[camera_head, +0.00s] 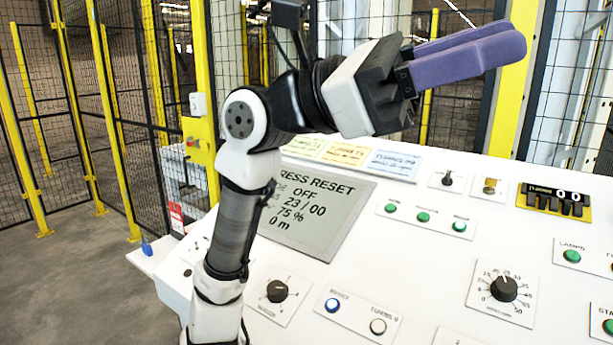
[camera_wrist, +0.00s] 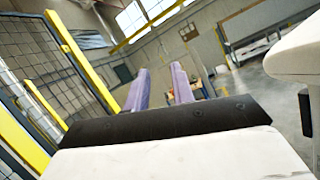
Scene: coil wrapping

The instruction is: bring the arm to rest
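My arm is raised over the white control panel (camera_head: 420,265), bent at the elbow. My gripper (camera_head: 512,40) points to the upper right, above the panel and apart from it. Its two purple fingers overlap from the side in the head view. In the wrist view my gripper (camera_wrist: 160,76) shows the fingers with a clear gap between them. The gripper is open, with nothing seen held in it.
The panel carries a grey display (camera_head: 312,215) reading "PRESS RESET", a black dial (camera_head: 504,288), a blue button (camera_head: 333,305), and several green buttons. Yellow-framed mesh fencing (camera_head: 105,100) stands behind. The floor (camera_head: 70,270) at left is open.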

